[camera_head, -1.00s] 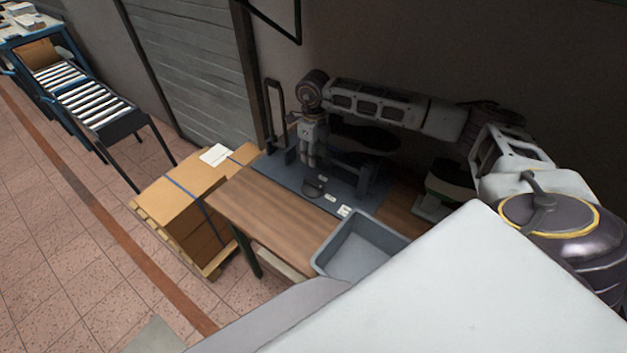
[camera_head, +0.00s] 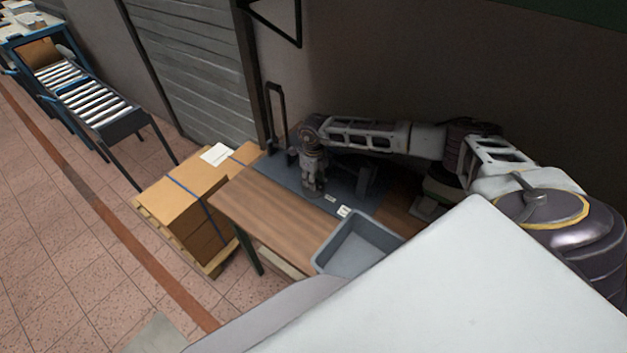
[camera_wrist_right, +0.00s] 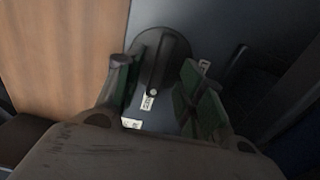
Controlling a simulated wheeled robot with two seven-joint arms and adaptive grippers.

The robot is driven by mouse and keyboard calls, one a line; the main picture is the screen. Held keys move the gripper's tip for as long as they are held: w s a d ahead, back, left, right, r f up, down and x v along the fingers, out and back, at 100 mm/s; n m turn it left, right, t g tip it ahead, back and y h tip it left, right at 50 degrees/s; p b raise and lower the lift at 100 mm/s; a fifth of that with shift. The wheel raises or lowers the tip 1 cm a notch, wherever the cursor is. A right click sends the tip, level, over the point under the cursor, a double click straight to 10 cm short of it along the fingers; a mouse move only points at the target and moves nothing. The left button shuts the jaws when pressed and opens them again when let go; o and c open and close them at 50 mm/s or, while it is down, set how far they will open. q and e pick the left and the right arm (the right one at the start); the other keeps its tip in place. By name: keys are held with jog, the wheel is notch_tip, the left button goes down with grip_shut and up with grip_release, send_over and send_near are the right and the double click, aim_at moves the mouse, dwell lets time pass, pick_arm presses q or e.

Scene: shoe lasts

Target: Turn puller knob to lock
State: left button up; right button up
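The puller knob (camera_wrist_right: 165,50) is a dark round disc with a small pale pin or bolt at its near edge. It shows in the right wrist view, above the blue-grey base plate (camera_wrist_right: 205,35). My right gripper (camera_wrist_right: 157,80) is open, with its green-padded fingers on either side of the knob's near part. I cannot tell whether they touch it. In the head view my right gripper (camera_head: 313,188) points down over the base plate (camera_head: 340,195) and hides the knob. My left gripper is not in view.
The wooden table top (camera_head: 270,212) is clear left of the plate. A grey bin (camera_head: 352,252) sits at the table's near side. A black upright handle (camera_head: 276,110) stands behind. A strapped carton (camera_head: 180,197) on a pallet is to the left. White labels (camera_head: 344,211) lie near the plate's edge.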

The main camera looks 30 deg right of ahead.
jog(key=shift+f, duration=0.8)
grip_shut()
